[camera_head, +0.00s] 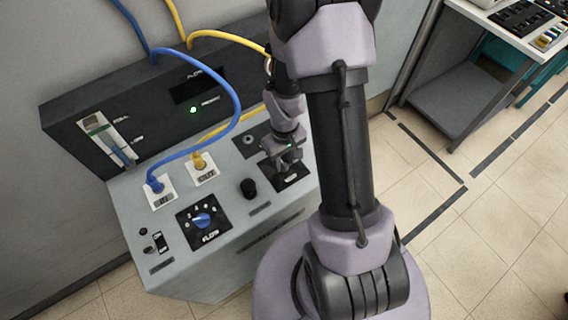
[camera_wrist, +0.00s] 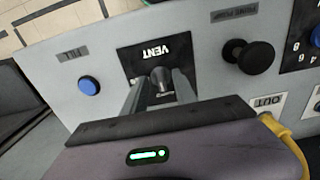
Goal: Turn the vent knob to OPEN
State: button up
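The vent knob (camera_wrist: 161,76) is a small grey knob on a black plate (camera_wrist: 130,60) lettered VENT, which appears upside down in the wrist view. My gripper (camera_wrist: 160,82) is over this plate, with its two fingers apart and the knob between their tips. I cannot tell whether the fingers press on the knob or which setting it points to. In the head view my gripper (camera_head: 290,158) is at the console's right end and hides the knob. Part of the black vent plate (camera_head: 292,178) shows below it.
On the grey console (camera_head: 235,205) are a black knob (camera_head: 248,188) and a blue flow knob (camera_head: 202,220). A blue button (camera_wrist: 89,86) lies beside the vent plate. The blue hose (camera_head: 238,95) and yellow hose (camera_head: 225,37) arch over the console. A desk stands far right; floor between is clear.

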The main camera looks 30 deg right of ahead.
jog(key=shift+f, duration=0.4)
grip_shut()
